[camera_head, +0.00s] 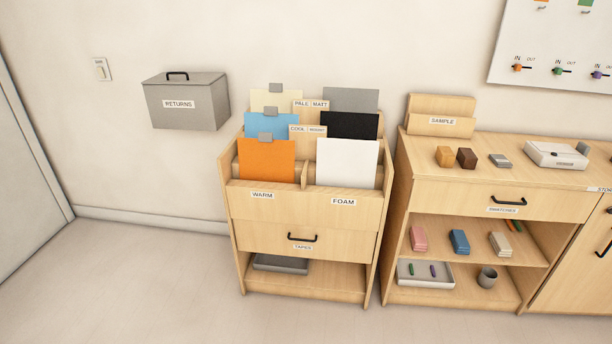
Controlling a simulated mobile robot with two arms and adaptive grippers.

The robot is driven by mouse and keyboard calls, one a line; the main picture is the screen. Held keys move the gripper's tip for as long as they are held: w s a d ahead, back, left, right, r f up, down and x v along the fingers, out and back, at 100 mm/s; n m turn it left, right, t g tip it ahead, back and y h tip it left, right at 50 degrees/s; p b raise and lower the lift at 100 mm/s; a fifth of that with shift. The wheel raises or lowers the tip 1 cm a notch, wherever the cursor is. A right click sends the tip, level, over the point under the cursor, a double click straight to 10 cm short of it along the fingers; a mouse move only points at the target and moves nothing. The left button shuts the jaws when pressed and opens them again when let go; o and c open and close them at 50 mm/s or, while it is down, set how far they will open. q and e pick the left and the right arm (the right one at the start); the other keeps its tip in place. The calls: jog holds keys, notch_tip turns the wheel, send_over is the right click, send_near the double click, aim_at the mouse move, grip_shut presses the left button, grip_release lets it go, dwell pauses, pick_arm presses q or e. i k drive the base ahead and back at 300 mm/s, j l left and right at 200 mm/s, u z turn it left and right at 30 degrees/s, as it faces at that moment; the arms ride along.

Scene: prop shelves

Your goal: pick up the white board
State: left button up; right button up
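The white board (346,163) stands upright in the front right slot of the wooden rack (307,211), behind the front panel labelled FOAM. Its lower edge is hidden by that panel. A black board (349,125) and a grey board (351,99) stand in the slots behind it. To its left is an orange sheet (266,161) with a grey clip, in the slot labelled WARM. Neither of my grippers shows in the head view.
A blue sheet (271,124) and a cream sheet (277,100) stand behind the orange one. A grey RETURNS box (186,101) is on the wall at left. A wooden cabinet (497,177) with small blocks stands close at right. The floor in front is clear.

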aim_at(343, 163)
jog(key=i+l+u, duration=0.1)
jog(key=l+u, duration=1.2)
jog(key=l, duration=0.2)
